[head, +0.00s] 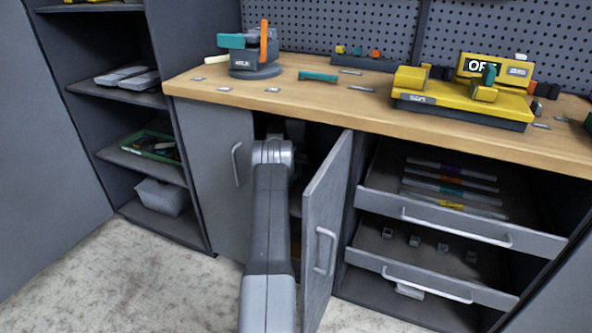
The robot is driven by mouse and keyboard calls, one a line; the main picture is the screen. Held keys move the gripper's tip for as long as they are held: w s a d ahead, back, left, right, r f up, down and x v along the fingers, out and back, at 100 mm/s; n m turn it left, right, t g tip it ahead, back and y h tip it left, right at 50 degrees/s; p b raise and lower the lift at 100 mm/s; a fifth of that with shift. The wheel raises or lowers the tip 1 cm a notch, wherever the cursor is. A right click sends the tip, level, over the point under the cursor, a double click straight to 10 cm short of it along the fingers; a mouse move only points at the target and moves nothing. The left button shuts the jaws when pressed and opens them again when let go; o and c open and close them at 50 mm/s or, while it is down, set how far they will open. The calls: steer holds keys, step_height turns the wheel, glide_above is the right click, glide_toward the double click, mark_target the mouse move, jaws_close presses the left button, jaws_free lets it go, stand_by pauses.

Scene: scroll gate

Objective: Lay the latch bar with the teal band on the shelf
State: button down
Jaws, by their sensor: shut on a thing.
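Several grey latch bars lie side by side in the open upper drawer (535,240). My arm reaches forward into the open cabinet under the workbench, left of the drawers. My gripper is hidden behind my own wrist and in the dark cabinet, so what it holds does not show. A shelf unit (112,93) stands at the left. Whether the cabinet has a shelf inside is too dark to tell.
The cabinet door (325,210) stands open just right of my arm. The lower drawer (430,278) is also pulled out, with small metal blocks. The wooden worktop (340,100) carries a grey-teal device (252,58) and a yellow fixture (460,97). The left shelves hold trays and a bin.

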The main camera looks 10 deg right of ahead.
steer(key=shift+f, duration=0.35)
steer(key=shift+f, duration=0.4)
stand_by(0.3)
steer(key=c, duration=1.3)
jaws_free()
steer(key=shift+r, duration=0.1)
step_height(320, 180, up, 7)
steer(key=shift+r+p, duration=0.2)
steer(key=shift+p, duration=0.8)
